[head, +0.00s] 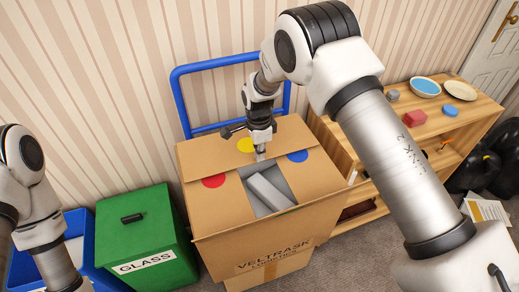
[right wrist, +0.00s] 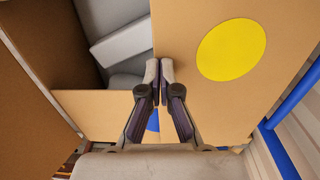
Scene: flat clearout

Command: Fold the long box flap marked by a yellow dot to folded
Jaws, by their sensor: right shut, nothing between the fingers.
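The cardboard box (head: 215,222) stands in the middle of the head view, with grey objects (head: 268,190) inside its opening. The long flap with the yellow dot (head: 246,145) is at the far side and lies inward over the back of the opening, looking nearly flat. In the right wrist view this flap (right wrist: 205,100) fills the right side. My right gripper (head: 260,154) is shut and empty, pointing down at the flap's inner edge; its fingertips (right wrist: 160,68) show beside that edge. Whether they touch it is unclear. My left arm shows at the left, its gripper out of frame.
Short flaps with a red dot (head: 213,181) and a blue dot (head: 297,156) lie inward at the sides. A blue trolley handle (head: 187,110) rises behind the box. A green glass bin (head: 140,235) stands left; a wooden shelf (head: 445,128) with a bowl (head: 425,87) stands right.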

